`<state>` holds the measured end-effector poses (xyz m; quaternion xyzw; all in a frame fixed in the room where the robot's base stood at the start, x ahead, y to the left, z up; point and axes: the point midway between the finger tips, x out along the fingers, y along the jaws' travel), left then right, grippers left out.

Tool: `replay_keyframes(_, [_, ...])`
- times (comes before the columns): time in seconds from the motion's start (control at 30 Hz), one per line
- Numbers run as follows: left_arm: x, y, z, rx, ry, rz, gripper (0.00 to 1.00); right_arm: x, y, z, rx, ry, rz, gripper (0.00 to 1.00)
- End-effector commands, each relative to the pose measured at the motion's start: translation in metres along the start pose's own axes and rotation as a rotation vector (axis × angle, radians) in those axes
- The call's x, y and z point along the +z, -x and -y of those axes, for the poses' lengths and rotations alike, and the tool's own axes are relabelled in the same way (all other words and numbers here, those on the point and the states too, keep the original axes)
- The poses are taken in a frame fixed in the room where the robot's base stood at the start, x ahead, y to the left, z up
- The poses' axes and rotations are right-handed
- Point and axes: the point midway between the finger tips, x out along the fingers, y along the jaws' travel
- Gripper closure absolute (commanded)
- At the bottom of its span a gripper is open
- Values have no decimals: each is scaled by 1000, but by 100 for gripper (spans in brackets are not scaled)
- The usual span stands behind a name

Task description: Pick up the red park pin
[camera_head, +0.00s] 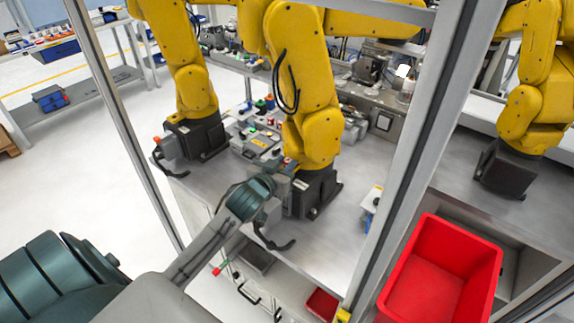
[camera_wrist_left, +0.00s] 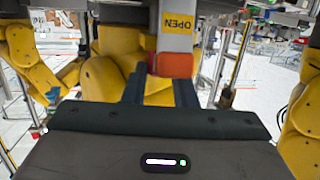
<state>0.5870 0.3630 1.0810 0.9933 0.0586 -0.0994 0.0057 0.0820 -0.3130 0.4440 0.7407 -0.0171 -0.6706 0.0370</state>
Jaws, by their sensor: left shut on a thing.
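The red park pin (camera_wrist_left: 175,65) shows in the left wrist view as an orange-red block just under a yellow OPEN label (camera_wrist_left: 178,23). My left gripper (camera_wrist_left: 160,85) has its dark fingers reaching to it and is shut on it. In the head view my left gripper (camera_head: 278,178) is at the front of the middle yellow arm's base, where a small red spot (camera_head: 288,162) shows. The fingertips are mostly hidden there. My right gripper is in neither view.
The middle yellow arm (camera_head: 308,110) stands close over my gripper on a grey table (camera_head: 335,235). Metal frame posts (camera_head: 415,150) stand to the right. A red bin (camera_head: 440,270) is at lower right. A black cable (camera_head: 275,240) hangs near my wrist.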

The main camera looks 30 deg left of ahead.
Motion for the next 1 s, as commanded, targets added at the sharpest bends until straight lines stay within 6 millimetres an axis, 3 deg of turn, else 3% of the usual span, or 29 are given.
replay_keyframes(0.27, [-8, 1, 0, 0, -1, -2, 96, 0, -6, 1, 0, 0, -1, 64])
replay_keyframes(0.47, [-34, 7, 0, 1, -3, -6, 96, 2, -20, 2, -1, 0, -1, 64])
replay_keyframes(1.0, [-31, 11, 53, -2, -8, 1, 96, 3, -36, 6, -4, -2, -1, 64])
